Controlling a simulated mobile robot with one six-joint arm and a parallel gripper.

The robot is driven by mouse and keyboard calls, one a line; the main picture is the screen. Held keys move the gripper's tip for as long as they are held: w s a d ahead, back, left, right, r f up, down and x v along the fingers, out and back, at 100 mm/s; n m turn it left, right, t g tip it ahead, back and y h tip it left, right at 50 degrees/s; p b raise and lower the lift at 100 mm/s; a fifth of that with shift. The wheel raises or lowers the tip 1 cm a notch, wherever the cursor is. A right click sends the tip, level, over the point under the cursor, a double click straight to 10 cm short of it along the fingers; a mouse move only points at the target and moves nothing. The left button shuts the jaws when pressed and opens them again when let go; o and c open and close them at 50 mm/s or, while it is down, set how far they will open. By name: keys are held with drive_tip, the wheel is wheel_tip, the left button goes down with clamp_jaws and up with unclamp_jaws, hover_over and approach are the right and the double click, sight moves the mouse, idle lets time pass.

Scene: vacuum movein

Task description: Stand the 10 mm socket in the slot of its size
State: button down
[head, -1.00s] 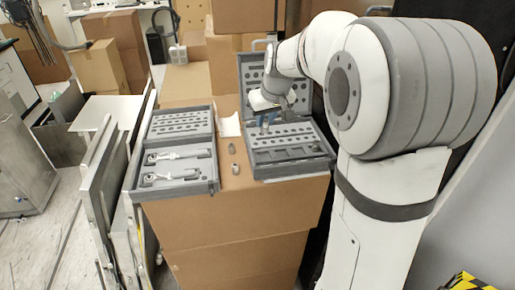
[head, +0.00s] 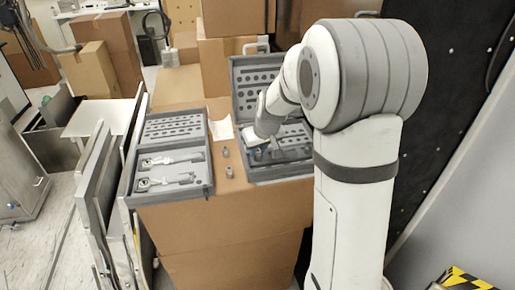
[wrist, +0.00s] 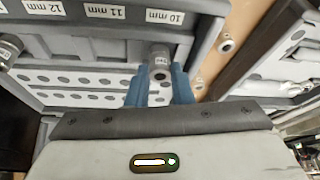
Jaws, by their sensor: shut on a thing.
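My gripper (wrist: 158,88) has blue fingers shut on a grey metal socket (wrist: 159,62), seen in the wrist view. The socket is beside the upside-down "10 mm" label (wrist: 165,17) on the grey case. I cannot tell whether its lower end is inside the slot or above it. In the head view my gripper (head: 257,150) is low over the front part of the right open case (head: 290,170), and the arm hides part of that case. Another socket (wrist: 9,50) stands near the "12 mm" label (wrist: 43,7).
Two loose sockets (head: 226,152) (head: 229,171) stand on the cardboard between the cases. A second open case (head: 205,187) with ratchets lies to the left. The right case's raised lid (head: 238,88) stands behind my gripper.

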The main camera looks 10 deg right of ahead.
drive_tip(key=shift+f, duration=0.15)
drive_tip(key=c, duration=1.6)
unclamp_jaws()
drive_tip(key=shift+o, duration=0.2)
drive_tip(key=shift+r, duration=0.35)
drive_tip(key=b+v, duration=0.2)
drive_tip(key=v, duration=0.9)
drive_tip(key=s+a+f+m+g+h, duration=0.1)
drive_tip(key=s+f+m, duration=0.1)
drive_tip(key=s, duration=2.2)
drive_tip(key=shift+f+m, duration=0.3)
drive_tip(key=shift+f, duration=0.45)
drive_tip(key=shift+s, duration=0.15)
